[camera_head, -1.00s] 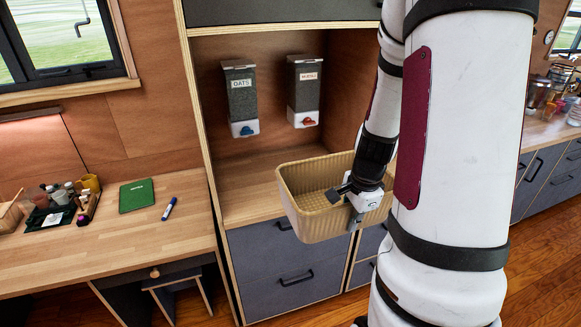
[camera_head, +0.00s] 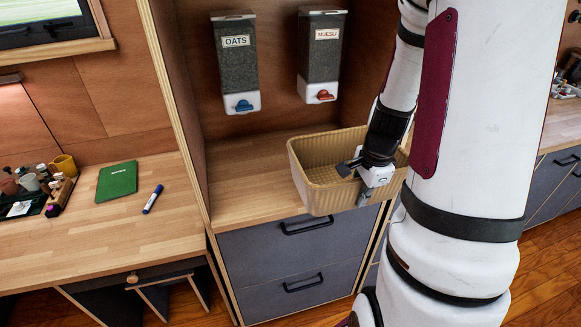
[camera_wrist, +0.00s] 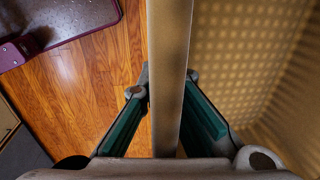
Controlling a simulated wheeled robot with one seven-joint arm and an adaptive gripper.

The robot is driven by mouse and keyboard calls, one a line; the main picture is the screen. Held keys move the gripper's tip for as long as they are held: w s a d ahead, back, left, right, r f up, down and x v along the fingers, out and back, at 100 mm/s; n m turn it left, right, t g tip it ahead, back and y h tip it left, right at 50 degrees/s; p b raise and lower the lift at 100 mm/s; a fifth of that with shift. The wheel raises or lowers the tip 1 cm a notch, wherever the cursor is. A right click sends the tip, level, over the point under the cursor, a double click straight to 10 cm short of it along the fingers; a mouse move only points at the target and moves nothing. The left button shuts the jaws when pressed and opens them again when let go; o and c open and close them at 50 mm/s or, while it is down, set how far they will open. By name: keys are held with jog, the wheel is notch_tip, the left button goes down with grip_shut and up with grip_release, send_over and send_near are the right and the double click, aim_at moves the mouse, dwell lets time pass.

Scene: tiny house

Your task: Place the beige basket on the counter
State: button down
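The beige basket (camera_head: 315,190) is upright and hangs from my gripper (camera_head: 357,172) at the front edge of the alcove counter (camera_head: 245,185). Its back part overlaps the counter in the picture and its near part sticks out in front of the drawers. I cannot tell whether its base touches the counter. In the wrist view my gripper (camera_wrist: 168,88) has one finger on each side of the basket's wall (camera_wrist: 170,40), pinching it. The ribbed, empty-looking inside is on the right. My arm hides the basket's right end.
Oats (camera_head: 236,62) and muesli (camera_head: 321,55) dispensers hang on the alcove's back wall above the counter. A wooden side panel (camera_head: 172,90) divides the alcove from the desk (camera_head: 110,225) at left. The counter's left part is clear. Drawers (camera_head: 290,250) lie below.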

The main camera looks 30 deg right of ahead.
jog(key=w+a, duration=0.2)
jog(key=w, duration=0.2)
jog(key=w+a+f+p, duration=0.1)
jog(key=w+a, duration=0.1)
jog(key=w, duration=0.3)
jog(key=w+a, duration=0.2)
jog(key=w, duration=0.3)
jog(key=shift+w+f, duration=0.25)
jog(key=shift+f+p, duration=0.6)
jog(key=shift+f, duration=1.1)
jog(key=shift+f, duration=0.2)
jog(key=c, duration=1.9)
grip_release()
jog(key=shift+o, duration=0.5)
